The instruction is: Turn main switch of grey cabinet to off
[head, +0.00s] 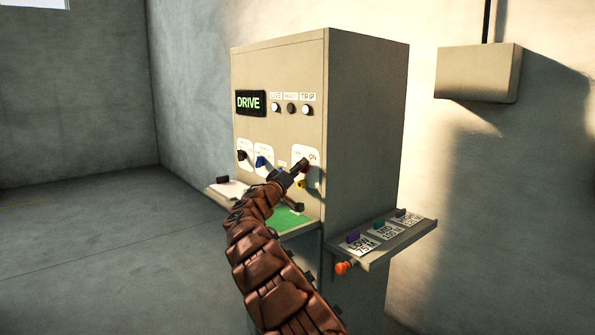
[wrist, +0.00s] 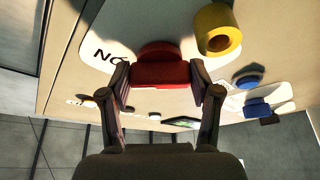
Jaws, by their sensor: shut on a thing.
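The grey cabinet (head: 365,130) stands against the wall, its front panel facing left. Its main switch has a red handle (wrist: 160,72) beside a white plate with the "ON" lettering (wrist: 105,55), upside down in the wrist view. My gripper (wrist: 160,84) has one finger on each side of the red handle and is shut on it. In the head view my gripper (head: 293,172) is at the right of the front panel, over the "ON" plate (head: 314,157), and covers most of the switch. The handle's exact angle is hard to tell.
A yellow ring (wrist: 218,30) sits close beside the red handle. Blue knobs (wrist: 257,107) are farther along the panel. A side shelf (head: 395,235) holds labelled coloured blocks, with an orange knob (head: 345,267) at its front. A green pad (head: 288,220) lies below the panel.

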